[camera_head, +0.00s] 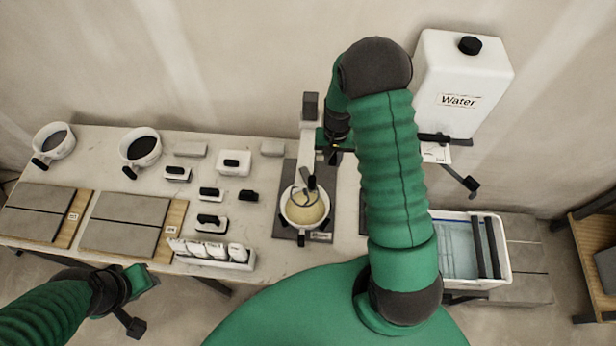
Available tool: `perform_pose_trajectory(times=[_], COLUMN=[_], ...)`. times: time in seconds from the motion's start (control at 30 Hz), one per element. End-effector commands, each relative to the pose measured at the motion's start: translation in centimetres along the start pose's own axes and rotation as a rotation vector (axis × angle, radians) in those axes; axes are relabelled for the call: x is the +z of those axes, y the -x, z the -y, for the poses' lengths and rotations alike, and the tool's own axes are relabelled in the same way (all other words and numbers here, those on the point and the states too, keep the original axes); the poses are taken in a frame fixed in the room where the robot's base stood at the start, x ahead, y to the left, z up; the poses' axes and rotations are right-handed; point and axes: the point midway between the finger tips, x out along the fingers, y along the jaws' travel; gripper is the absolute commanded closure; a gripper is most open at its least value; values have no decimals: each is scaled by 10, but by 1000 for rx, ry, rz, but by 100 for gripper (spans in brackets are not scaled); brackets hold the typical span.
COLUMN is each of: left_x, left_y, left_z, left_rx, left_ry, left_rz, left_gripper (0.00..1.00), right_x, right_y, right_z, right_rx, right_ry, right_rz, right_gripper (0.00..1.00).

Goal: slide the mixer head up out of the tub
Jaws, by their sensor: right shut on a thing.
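The mixer stands on a dark base plate (283,222) at the table's right end, with a pale upright column and a grey block on top. Its mixer head (309,181) hangs low, its whisk end reaching into the tub (290,212), a white round bowl with pale yellowish mix. My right gripper (330,152) is beside the mixer column, above and right of the tub, shut on the mixer head's grip; my arm partly hides the contact. My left gripper (142,300) is in front of the table at lower left, its fingers apart and empty, away from the mixer.
A white Water tank (462,80) stands at right, above a white bin of bluish water (455,245). Two white pans (141,147), grey tiles (130,222) on boards, small black-handled tools (235,162) and a white rack (212,252) fill the table's left and middle.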

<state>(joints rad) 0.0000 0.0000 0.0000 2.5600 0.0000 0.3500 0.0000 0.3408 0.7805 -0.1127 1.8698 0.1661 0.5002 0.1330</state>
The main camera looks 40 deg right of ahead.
Motion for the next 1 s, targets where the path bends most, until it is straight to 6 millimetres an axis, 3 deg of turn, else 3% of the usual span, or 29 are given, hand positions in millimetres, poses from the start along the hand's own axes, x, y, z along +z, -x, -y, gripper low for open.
perform_pose_trajectory(times=[0.57,0.6,0.8,1.0], left_x=[-9,-9,-8,-8], left_y=[38,38,35,35], left_z=[0,0,0,0], left_rx=[0,0,0,0], left_ry=[0,0,0,0], left_rz=[0,0,0,0], left_gripper=[64,64,64,64], right_x=[-2,-2,-2,-1], right_y=[51,51,48,47], right_z=[0,0,1,1], right_rx=[-1,-1,-1,-1], right_ry=[0,1,0,0], right_rz=[-6,-5,-4,-3], right_gripper=[100,79,53,49])
